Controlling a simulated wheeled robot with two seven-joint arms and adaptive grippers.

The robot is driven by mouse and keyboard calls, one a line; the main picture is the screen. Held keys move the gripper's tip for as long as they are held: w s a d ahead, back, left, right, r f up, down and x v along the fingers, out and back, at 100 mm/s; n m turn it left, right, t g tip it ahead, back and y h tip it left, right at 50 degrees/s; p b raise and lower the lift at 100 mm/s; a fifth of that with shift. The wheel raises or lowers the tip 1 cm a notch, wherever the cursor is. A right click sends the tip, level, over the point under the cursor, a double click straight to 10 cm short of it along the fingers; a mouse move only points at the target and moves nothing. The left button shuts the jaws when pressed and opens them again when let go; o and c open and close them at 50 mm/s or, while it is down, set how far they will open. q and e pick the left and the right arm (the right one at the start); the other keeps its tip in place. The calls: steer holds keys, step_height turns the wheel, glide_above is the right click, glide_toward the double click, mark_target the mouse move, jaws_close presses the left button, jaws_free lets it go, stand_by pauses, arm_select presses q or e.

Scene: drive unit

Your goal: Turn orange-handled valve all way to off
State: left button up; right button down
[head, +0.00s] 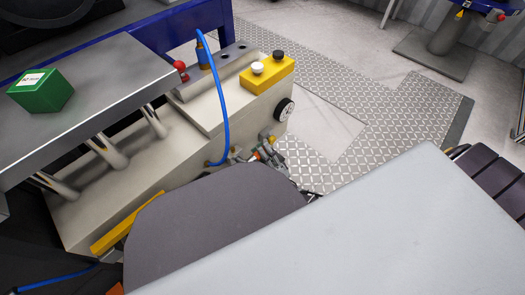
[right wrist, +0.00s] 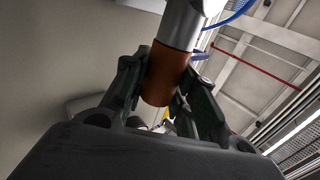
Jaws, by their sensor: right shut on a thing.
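The orange valve handle (right wrist: 165,78) is a short rounded grip on a metal stem, filling the upper middle of the right wrist view. My right gripper (right wrist: 160,88) is shut on it, with one dark finger on each side. In the head view the right gripper (head: 270,152) is small, at the near side of the beige drive unit (head: 190,150), and a bit of orange shows between its fingers. Most of the valve body is hidden behind the gripper and my arm. The handle's exact angle cannot be told. My left gripper is not in view.
A blue hose (head: 226,110) loops down beside the valve. A yellow button box (head: 268,75), a pressure gauge (head: 285,110) and a red knob (head: 181,68) are on the unit. A green box (head: 42,91) sits on the grey tabletop (head: 100,75). Tread-plate floor (head: 400,120) lies clear at right.

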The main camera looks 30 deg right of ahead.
steer(key=shift+f, duration=0.1)
steer(key=c, duration=1.1)
jaws_free()
steer(key=shift+s, duration=0.1)
steer(key=shift+v, duration=5.9)
